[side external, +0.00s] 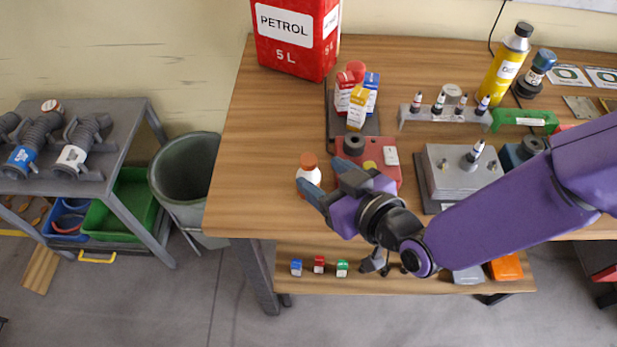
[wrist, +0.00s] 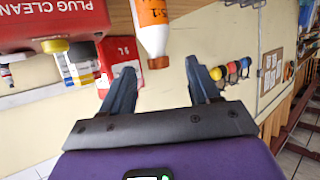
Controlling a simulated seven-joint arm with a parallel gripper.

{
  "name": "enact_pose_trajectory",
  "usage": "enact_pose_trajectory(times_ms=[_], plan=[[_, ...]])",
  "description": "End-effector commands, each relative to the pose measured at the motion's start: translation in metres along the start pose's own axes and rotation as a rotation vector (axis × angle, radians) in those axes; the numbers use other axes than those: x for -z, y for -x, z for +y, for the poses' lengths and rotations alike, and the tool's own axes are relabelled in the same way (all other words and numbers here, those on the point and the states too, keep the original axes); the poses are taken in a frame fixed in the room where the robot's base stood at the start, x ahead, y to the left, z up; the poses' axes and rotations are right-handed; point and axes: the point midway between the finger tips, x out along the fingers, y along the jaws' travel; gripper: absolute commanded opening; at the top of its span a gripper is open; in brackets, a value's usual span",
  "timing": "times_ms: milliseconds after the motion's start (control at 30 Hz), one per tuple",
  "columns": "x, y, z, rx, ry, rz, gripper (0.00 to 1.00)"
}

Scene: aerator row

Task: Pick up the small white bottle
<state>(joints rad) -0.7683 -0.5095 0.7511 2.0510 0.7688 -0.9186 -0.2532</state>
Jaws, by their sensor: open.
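The small white bottle (side external: 309,176) with an orange-brown cap stands upright near the table's left front edge in the side view. In the wrist view the bottle (wrist: 153,38) appears cap-down, with an orange label, centred between and just beyond the fingertips. My gripper (side external: 324,182) is open and empty, lying low and sideways beside the bottle on its right. In the side view the near finger overlaps the bottle's lower part. Both fingers of the gripper (wrist: 160,72) show spread in the wrist view. I cannot tell whether either touches the bottle.
A red device (side external: 373,158) with a black knob sits just behind my gripper. Small boxes (side external: 357,108) stand behind it, and a red petrol can (side external: 293,40) at the back left. The tabletop left of the bottle is clear (side external: 250,150).

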Motion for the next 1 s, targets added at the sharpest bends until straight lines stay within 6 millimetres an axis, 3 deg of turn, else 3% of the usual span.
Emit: enact_pose_trajectory(times_ms=[100, 367, 700, 1000], plan=[[-0.001, -0.015, 0.001, -0.001, 0.001, -0.001, 0.61], [0.000, -0.029, 0.001, -0.001, -0.001, 0.000, 0.61], [0.001, -0.069, 0.004, -0.001, -0.001, 0.000, 0.61], [0.001, -0.076, 0.003, 0.000, 0.001, -0.001, 0.61]])
